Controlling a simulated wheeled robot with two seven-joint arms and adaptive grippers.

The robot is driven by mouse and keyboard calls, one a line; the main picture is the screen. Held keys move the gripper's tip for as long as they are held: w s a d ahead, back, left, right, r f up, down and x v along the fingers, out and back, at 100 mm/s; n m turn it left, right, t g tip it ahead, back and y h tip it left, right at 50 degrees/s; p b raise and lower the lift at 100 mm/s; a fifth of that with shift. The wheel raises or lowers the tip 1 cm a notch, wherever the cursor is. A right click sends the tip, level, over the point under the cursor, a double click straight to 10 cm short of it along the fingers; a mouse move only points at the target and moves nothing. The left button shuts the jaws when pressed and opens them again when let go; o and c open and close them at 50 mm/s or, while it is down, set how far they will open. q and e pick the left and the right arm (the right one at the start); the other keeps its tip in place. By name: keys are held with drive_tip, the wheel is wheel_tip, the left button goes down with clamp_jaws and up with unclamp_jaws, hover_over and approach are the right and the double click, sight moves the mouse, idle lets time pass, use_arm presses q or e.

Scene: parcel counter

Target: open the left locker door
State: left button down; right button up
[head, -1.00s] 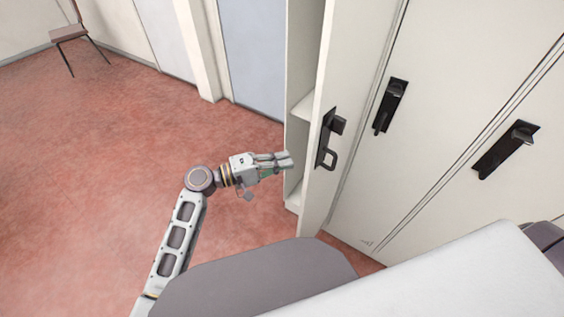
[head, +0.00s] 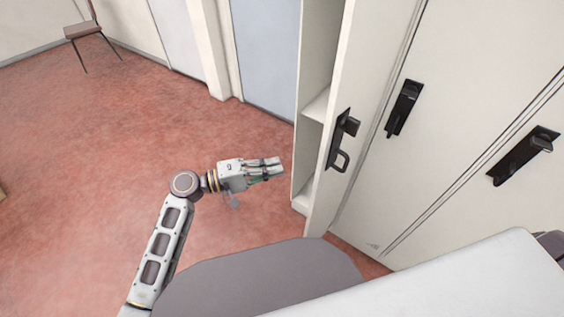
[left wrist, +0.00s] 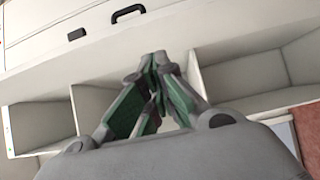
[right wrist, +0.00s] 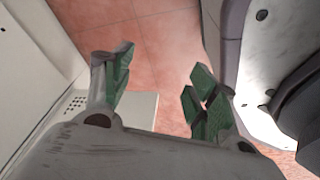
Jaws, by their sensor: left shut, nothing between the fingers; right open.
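The left locker door (head: 365,110) stands partly open in the head view, with a shelf (head: 318,104) showing in the gap on its left. Its black handle plate with a loop (head: 341,142) faces right. My left gripper (head: 281,167) is shut and empty, just left of the open locker and apart from the door. In the left wrist view its closed fingers (left wrist: 158,60) point toward a pale panel and open shelf compartments (left wrist: 235,75). My right gripper (right wrist: 160,82) is open and empty in the right wrist view, above the floor; it is not in the head view.
Closed locker doors with black handles (head: 404,108) (head: 524,155) stand to the right. A chair (head: 84,32) is far off at the upper left. A pale panel (right wrist: 35,75) stands left of my right gripper.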

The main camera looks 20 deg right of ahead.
use_arm(q)
drive_tip(key=shift+s+a, duration=0.2)
drive_tip(key=shift+a, duration=0.45)
drive_tip(key=shift+s+a, duration=0.25)
drive_tip(key=shift+a, duration=0.45)
drive_tip(key=shift+s+a, duration=0.2)
drive_tip(key=shift+a, duration=0.45)
use_arm(e)
drive_tip(key=shift+w+a+r, duration=0.2)
drive_tip(key=shift+w+a, duration=0.2)
drive_tip(key=shift+a, duration=0.4)
drive_tip(key=shift+d, duration=0.1)
